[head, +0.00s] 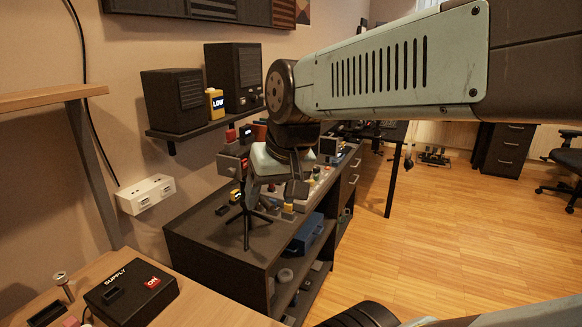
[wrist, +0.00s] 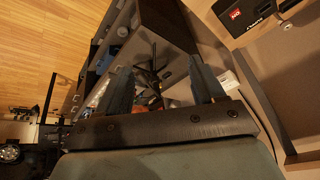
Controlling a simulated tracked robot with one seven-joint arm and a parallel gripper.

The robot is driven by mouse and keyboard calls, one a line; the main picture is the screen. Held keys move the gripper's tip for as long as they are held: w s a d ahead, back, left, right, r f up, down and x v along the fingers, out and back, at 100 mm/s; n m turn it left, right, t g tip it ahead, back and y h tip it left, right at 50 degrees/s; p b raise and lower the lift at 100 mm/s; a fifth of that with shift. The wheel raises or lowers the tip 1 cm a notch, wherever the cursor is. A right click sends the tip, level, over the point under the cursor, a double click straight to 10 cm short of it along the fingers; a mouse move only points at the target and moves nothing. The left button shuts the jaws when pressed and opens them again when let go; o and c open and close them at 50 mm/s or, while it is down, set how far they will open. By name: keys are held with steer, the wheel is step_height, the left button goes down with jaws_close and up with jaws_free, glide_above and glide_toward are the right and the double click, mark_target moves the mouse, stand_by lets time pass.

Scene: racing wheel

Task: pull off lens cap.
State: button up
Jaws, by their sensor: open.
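A dark camera-like device (head: 235,162) with a small red mark sits on a black tripod (head: 247,222) on the dark cabinet, in the head view. I cannot make out the lens cap; my gripper and wrist cover part of the device. My gripper (head: 276,183) is close in front of and beside the device in the head view; contact cannot be told. In the wrist view my gripper (wrist: 160,66) has its two fingers wide apart. The tripod's thin legs (wrist: 153,68) show between and beyond them. I see nothing clamped between the fingers.
The dark cabinet (head: 205,238) carries several small items behind the tripod. A wall shelf (head: 205,128) holds two black speakers and a yellow bottle. A wooden desk with a black supply box (head: 130,292) stands at the lower left. The wooden floor (head: 440,220) at right is largely clear.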

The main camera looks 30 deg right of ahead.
steer(key=o, duration=0.6)
steer(key=w+f+m+g+y, duration=0.1)
steer(key=m, duration=0.1)
steer(key=w+a+f+m+g+y, duration=0.1)
steer(key=w+m+y, duration=0.1)
steer(key=w+f+m+y, duration=0.1)
steer(key=w+f+m, duration=0.1)
steer(key=m, duration=0.1)
steer(key=shift+w+a+f+g+y, duration=0.1)
steer(key=shift+w+a+g+y, duration=0.1)
steer(key=shift+g+y, duration=0.2)
steer(key=shift+c, duration=0.2)
steer(key=w+d+f+m+t+y, duration=0.2)
steer(key=w+d+m+t+y, duration=0.5)
steer(key=w+d+m, duration=0.6)
steer(key=w+d+f+m+t+h, duration=0.2)
steer(key=w+d+m+t+h, duration=0.15)
steer(key=d+m+t, duration=0.4)
steer(key=shift+m+g+y, duration=0.35)
steer(key=shift+g+y, duration=0.1)
steer(key=shift+g, duration=0.3)
steer(key=x, duration=0.4)
steer(key=w+d+x, duration=0.1)
steer(key=x, duration=0.3)
steer(key=d+x, duration=0.1)
steer(key=x, duration=0.3)
steer(key=shift+w, duration=0.45)
steer(key=shift+c, duration=0.2)
steer(key=c, duration=1)
